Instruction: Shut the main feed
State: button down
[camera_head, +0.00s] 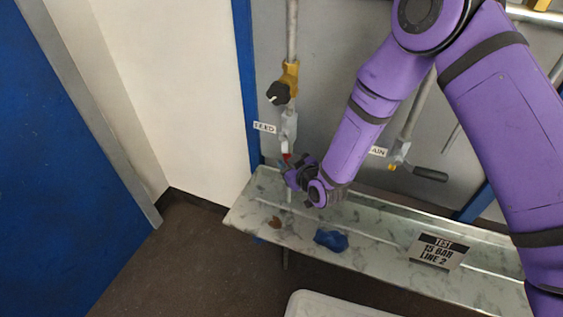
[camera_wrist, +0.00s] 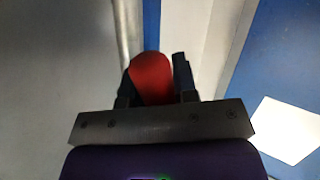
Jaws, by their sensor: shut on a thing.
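My gripper (camera_head: 291,168) is shut on a red handle (camera_wrist: 152,78), which sits between the two dark fingers in the wrist view. In the head view only a small red part of the handle (camera_head: 287,157) shows, just below a grey valve body (camera_head: 289,126) on a vertical pipe (camera_head: 292,30). A label reading FEED (camera_head: 264,127) is beside this valve on its left. Most of the handle is hidden by my gripper in the head view.
Above is a brass fitting (camera_head: 290,76) with a black knob (camera_head: 278,93). At right, a partly hidden label ending in AIN (camera_head: 378,151) is near a dark-handled valve (camera_head: 430,174). Below, a marbled shelf (camera_head: 385,235) holds a blue cloth (camera_head: 331,240) and a TEST sign (camera_head: 438,251).

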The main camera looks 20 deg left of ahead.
jog(key=shift+s+d+r+n+g+h, duration=0.1)
jog(key=shift+d+r+n+g+h, duration=0.15)
jog(key=shift+d+h, duration=0.35)
jog(key=shift+s+d+r+n+g+h, duration=0.15)
jog(key=shift+d+r+n+h, duration=0.1)
jog(key=shift+d+n+h, duration=0.25)
jog(key=d+r+n+g+h, duration=0.1)
jog(key=d+r+n+h, duration=0.2)
jog(key=r+h, duration=0.3)
jog(key=shift+d+g+h, duration=0.3)
jog(key=shift+d+h, duration=0.5)
jog(key=shift+h, duration=0.8)
jog(key=shift+r, duration=0.2)
jog(key=c, duration=0.9)
grip_release()
